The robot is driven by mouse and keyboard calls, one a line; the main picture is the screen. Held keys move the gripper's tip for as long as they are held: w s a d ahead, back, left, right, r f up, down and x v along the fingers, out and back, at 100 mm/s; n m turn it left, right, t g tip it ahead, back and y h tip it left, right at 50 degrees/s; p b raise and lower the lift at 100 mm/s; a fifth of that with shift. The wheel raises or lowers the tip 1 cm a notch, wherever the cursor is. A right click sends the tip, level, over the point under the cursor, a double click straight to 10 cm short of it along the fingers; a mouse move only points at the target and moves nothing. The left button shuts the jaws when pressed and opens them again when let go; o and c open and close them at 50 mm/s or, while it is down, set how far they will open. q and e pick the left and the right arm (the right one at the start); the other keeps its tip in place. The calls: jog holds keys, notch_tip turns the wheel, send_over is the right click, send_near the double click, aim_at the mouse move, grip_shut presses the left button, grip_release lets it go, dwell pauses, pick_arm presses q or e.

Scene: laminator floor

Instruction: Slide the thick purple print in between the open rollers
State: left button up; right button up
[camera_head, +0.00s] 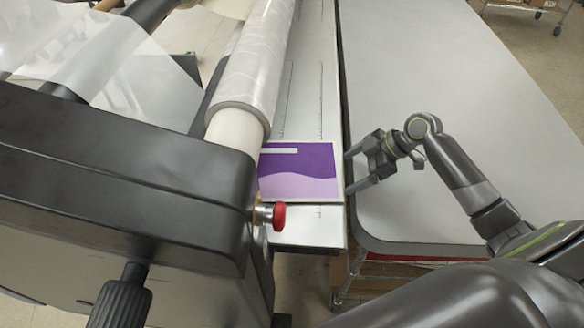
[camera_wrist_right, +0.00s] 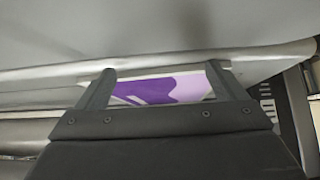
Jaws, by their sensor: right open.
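The purple print (camera_head: 300,172) lies flat on the narrow metal feed bed (camera_head: 310,95), with its left edge at the roller. It has a white border, a dark purple upper part and a light purple lower part. The film-wrapped roller (camera_head: 255,65) runs along the print's left side; the gap under it is hidden. My right gripper (camera_head: 348,171) is open at the print's right edge, its fingertips beside or touching that edge; I cannot tell which. The right wrist view shows part of the print (camera_wrist_right: 160,90) between the two spread fingers (camera_wrist_right: 160,78). My left gripper is not in view.
The black laminator end housing (camera_head: 120,165) fills the left, with a red knob (camera_head: 279,215) just below the print and a black handle (camera_head: 120,298) lower down. A large grey table (camera_head: 430,80) stands right of the bed and is bare beyond my right arm.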

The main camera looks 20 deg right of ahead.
aim_at(323, 172)
jog(key=shift+s+a+p, duration=0.25)
jog(key=shift+s, duration=0.2)
jog(key=shift+s+a+p, duration=0.2)
jog(key=shift+s, duration=0.25)
jog(key=shift+w+a, duration=0.35)
jog(key=shift+a, duration=0.4)
jog(key=shift+w+a, duration=0.3)
jog(key=shift+a, duration=0.4)
jog(key=shift+d, duration=0.25)
jog(key=shift+w+d, duration=0.1)
jog(key=shift+w+d+b, duration=0.4)
jog(key=shift+w+b, duration=0.2)
jog(key=shift+w, duration=0.25)
jog(key=shift+w+a, duration=0.25)
jog(key=shift+a, duration=0.3)
jog(key=shift+w+a, duration=0.2)
jog(key=shift+a, duration=0.35)
jog(key=shift+w+a, duration=0.2)
jog(key=shift+a, duration=0.1)
